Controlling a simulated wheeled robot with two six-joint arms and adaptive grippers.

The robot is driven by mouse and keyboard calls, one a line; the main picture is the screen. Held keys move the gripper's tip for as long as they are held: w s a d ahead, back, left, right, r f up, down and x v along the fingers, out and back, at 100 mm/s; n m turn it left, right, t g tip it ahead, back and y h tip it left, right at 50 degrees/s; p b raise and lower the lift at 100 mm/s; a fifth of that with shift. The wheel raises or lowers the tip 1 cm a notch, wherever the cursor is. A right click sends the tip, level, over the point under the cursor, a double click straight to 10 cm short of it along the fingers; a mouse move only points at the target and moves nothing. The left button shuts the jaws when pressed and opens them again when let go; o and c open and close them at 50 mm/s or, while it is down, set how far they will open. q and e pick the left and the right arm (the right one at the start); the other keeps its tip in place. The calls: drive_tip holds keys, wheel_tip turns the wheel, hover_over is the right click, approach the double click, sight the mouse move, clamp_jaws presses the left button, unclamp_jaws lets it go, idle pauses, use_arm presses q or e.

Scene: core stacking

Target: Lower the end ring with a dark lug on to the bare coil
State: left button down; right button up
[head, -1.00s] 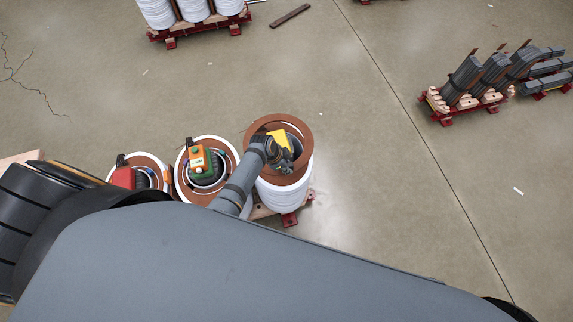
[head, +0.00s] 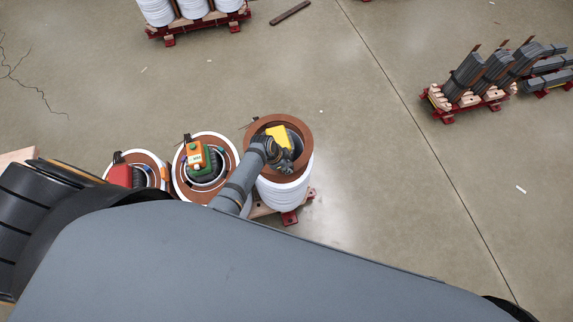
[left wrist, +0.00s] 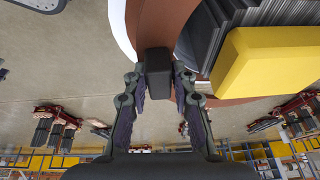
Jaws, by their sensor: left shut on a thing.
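The brown end ring (head: 304,137) is over the top of the bare white coil (head: 285,192) in the head view, roughly in line with it. I cannot tell whether a gap is left between them. My left gripper (head: 283,163) is at the ring's near side. In the left wrist view, the fingers of my left gripper (left wrist: 158,88) are shut on the dark lug (left wrist: 158,72) of the ring (left wrist: 158,22). A white edge of the coil (left wrist: 119,25) shows beside the ring. My right gripper is not in view.
A yellow block (head: 278,137) tops the grey core (head: 297,135) inside the ring. Left of it stand two coils with brown rings, one with an orange-and-green tool (head: 195,156), one with a red one (head: 120,175). A pallet of grey core parts (head: 480,98) lies right. Open floor lies between.

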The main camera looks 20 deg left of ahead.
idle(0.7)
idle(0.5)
use_arm(q)
drive_tip(key=shift+f+b, duration=1.45)
drive_tip(key=shift+f, duration=0.65)
drive_tip(key=c, duration=1)
unclamp_jaws()
drive_tip(key=shift+r, duration=0.15)
drive_tip(key=v, duration=1.1)
drive_tip(key=shift+s+a+r, duration=0.1)
drive_tip(key=shift+s+r, duration=0.1)
drive_tip(key=shift+r, duration=0.15)
